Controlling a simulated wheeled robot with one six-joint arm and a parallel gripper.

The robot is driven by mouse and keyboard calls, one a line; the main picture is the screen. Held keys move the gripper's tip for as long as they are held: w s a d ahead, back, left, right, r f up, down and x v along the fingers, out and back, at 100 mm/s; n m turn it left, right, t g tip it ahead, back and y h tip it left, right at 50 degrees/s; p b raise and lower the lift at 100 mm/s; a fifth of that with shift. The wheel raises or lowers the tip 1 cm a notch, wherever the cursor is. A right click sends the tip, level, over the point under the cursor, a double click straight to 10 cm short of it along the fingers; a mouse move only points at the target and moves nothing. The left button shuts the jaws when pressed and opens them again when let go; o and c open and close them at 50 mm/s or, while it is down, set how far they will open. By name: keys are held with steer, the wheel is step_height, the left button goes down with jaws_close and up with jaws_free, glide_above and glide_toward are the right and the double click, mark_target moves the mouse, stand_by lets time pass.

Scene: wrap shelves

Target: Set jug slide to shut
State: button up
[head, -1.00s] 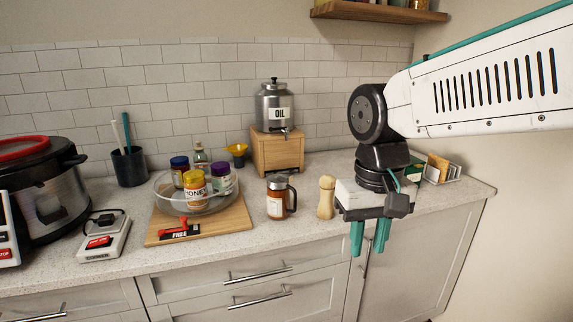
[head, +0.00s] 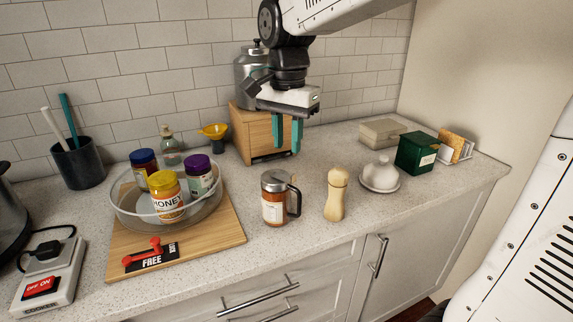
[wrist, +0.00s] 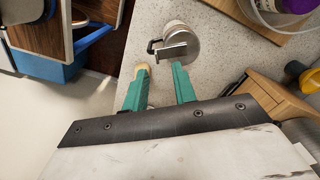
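The jug (head: 275,207) stands upright on the counter, with amber contents, a pale label, a grey metal lid and a dark handle on its right. In the wrist view the jug (wrist: 182,45) shows from above, beyond my fingertips; whether its slide is open or shut is too small to tell. My gripper (head: 287,145) is open and empty, with two teal fingers pointing down. In the head view it hangs in front of the wooden box, higher than the jug and apart from it. The wrist view shows a gap between the gripper's fingertips (wrist: 158,68).
A wooden pepper mill (head: 336,195) stands right of the jug. A board (head: 225,232) with a glass bowl (head: 125,208) of jars lies to the left. The wooden box (head: 240,133) under the metal oil dispenser (head: 247,65) is behind. A white lidded dish (head: 380,175) stands farther right.

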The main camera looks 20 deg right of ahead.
mark_target(293, 175)
steer(key=shift+d+f, duration=0.1)
steer(key=shift+d, duration=0.4)
steer(key=shift+d+f+m, duration=0.15)
steer(key=shift+f+m, duration=0.15)
steer(key=shift+f, duration=0.05)
step_height(293, 175, down, 7)
jaws_close()
stand_by(1.0)
